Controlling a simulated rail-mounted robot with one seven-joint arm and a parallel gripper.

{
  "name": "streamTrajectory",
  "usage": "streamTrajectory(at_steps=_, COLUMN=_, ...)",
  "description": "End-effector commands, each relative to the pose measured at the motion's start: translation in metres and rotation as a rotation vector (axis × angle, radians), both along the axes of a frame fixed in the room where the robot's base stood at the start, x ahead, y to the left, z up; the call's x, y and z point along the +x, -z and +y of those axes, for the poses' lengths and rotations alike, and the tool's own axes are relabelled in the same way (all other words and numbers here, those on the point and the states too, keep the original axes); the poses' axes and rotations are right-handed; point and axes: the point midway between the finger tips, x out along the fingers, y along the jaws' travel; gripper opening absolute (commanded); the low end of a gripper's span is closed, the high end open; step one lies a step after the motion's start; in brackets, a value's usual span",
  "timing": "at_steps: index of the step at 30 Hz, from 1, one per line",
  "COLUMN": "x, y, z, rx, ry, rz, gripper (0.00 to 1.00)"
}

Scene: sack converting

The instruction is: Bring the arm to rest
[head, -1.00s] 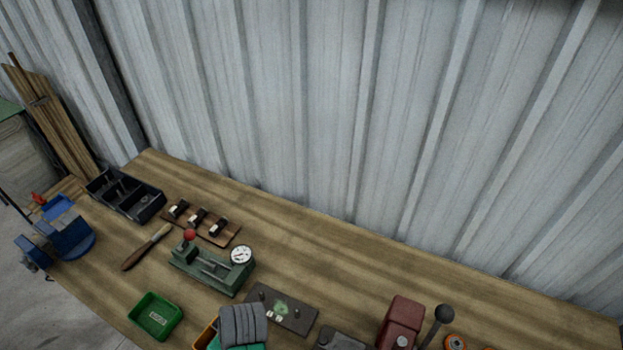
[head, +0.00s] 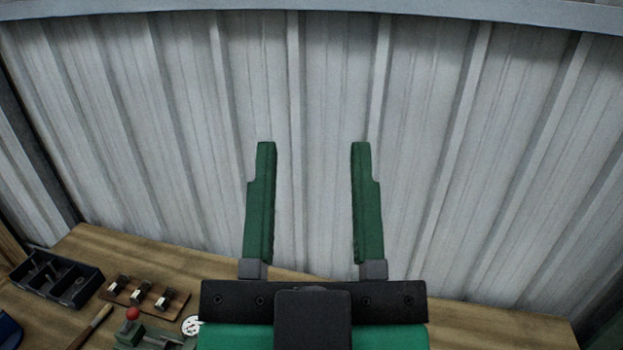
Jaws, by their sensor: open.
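My gripper (head: 314,150) stands upright in the middle of the head view, in front of the grey corrugated wall. Its two green fingers are spread wide apart with nothing between them. The fingers rise from a black plate on a green body at the bottom of the picture. The gripper covers part of the bench's back edge. It appears clear of the bench and holds nothing.
A wooden bench (head: 500,318) runs along the corrugated wall (head: 150,120). At its left are a black divided tray (head: 52,278), a wooden board with several small blocks (head: 145,297), a wooden-handled tool (head: 92,325) and a green device with a red knob (head: 134,314).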

Motion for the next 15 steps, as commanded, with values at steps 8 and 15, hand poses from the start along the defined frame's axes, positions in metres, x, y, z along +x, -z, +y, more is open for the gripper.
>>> streamTrajectory(at_steps=8, x=0.001, y=-0.033, z=0.001, rx=0.003, ry=-0.006, rz=0.004, gripper=0.43)
streamTrajectory(at_steps=15, x=0.001, y=-0.103, z=0.003, rx=0.017, ry=-0.023, rz=0.006, gripper=0.43)
